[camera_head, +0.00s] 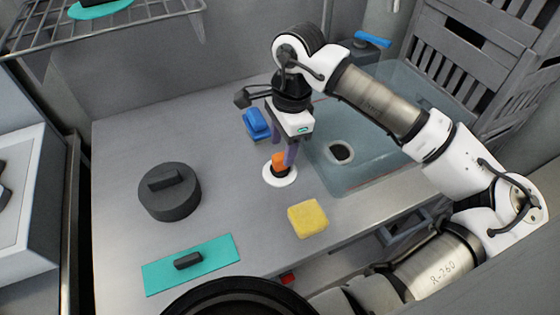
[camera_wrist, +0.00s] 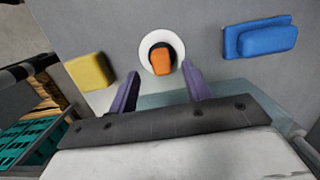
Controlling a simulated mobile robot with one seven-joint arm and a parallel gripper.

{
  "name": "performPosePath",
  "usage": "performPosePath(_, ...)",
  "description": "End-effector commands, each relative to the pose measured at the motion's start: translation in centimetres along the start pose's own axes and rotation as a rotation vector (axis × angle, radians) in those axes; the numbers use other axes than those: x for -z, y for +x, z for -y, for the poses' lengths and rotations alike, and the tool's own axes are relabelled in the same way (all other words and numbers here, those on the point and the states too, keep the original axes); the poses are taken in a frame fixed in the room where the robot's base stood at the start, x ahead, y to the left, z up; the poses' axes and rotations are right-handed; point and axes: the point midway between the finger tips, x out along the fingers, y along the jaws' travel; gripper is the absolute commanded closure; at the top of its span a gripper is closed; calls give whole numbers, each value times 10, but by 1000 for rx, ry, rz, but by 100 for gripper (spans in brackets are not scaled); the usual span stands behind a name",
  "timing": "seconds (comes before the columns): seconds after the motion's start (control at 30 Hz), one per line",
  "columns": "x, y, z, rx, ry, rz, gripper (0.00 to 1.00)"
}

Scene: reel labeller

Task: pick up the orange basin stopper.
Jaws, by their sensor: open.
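The orange basin stopper (camera_head: 280,163) stands on a round white base on the grey counter, left of the sink. In the wrist view the stopper (camera_wrist: 161,62) shows as an orange top on a dark round part, ringed by the white disc (camera_wrist: 176,47). My gripper (camera_head: 290,155) is right at the stopper in the head view, pointing down, and partly covers it. In the wrist view the two purple fingers of my gripper (camera_wrist: 158,82) are apart, with the stopper beyond and between their tips. I cannot tell whether either finger touches it.
A yellow sponge (camera_head: 308,219) lies in front of the stopper and a blue block (camera_head: 256,123) behind it. A dark round lidded thing (camera_head: 169,191) and a teal mat (camera_head: 217,258) with a dark handle are at left. The sink (camera_head: 375,150) is at right.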

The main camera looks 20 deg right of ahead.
Motion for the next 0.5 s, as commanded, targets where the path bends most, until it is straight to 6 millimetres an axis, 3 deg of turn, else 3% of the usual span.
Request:
performPosePath(0.3,-1,41,1,0,0,4,51)
performPosePath(0.5,0,46,2,2,0,0,51)
